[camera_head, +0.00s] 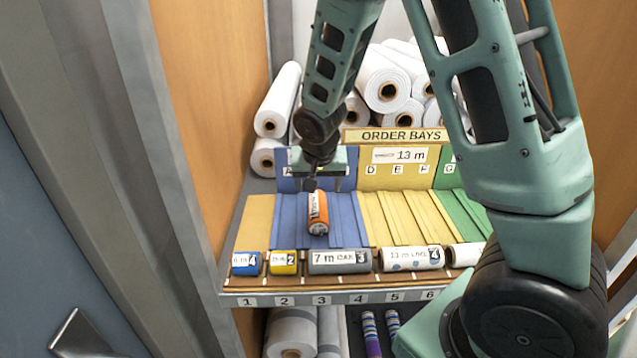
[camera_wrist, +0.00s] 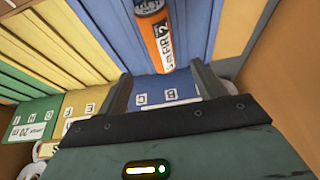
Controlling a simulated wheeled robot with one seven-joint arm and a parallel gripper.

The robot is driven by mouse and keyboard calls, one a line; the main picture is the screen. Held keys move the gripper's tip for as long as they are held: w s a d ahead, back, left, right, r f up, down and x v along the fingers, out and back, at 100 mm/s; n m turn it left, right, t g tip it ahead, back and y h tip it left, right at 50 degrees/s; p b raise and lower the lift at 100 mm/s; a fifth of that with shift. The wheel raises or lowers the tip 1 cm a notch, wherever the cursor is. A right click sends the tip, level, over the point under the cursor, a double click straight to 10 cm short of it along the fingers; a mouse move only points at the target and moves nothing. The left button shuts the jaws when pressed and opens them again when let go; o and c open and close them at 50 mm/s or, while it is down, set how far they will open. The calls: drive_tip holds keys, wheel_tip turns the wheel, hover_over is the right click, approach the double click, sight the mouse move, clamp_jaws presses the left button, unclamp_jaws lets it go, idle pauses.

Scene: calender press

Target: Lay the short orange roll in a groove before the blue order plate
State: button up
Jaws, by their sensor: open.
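The short orange roll (camera_head: 318,213) lies on the blue grooved bed in front of the blue order plate (camera_head: 286,168), its length running along the grooves. I cannot tell how deep it sits in a groove. My gripper (camera_head: 318,186) is open and empty, close to the blue plate and just behind the roll's far end. In the wrist view the orange roll (camera_wrist: 153,38) lies beyond the fingertips, apart from both fingers. The blue plate (camera_wrist: 180,84) shows between the fingers, with letters C and B. My gripper hides part of the plate in the head view.
Yellow (camera_head: 400,215) and green (camera_head: 462,212) grooved beds lie to the right, under the "ORDER BAYS" sign (camera_head: 393,135). A front rack holds labelled rolls, including a grey one (camera_head: 340,262). White rolls (camera_head: 388,85) are stacked behind. Wooden walls stand at both sides.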

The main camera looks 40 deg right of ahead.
drive_tip(key=s+a+r+n+g+y, duration=0.1)
drive_tip(key=s+a+r+n, duration=0.15)
drive_tip(key=s+a, duration=0.45)
drive_tip(key=s+a+r+n+g+y, duration=0.15)
drive_tip(key=s+a+n, duration=0.25)
drive_tip(key=a, duration=0.6)
drive_tip(key=s+a+r+n, duration=0.1)
drive_tip(key=s+a+n, duration=0.2)
drive_tip(key=s, duration=0.5)
drive_tip(key=s+a+r+n+g, duration=0.1)
drive_tip(key=s+a+n, duration=0.3)
drive_tip(key=s, duration=0.4)
drive_tip(key=shift+s+r+n+y, duration=0.2)
drive_tip(key=shift+n+y, duration=0.15)
drive_tip(key=shift+n, duration=0.2)
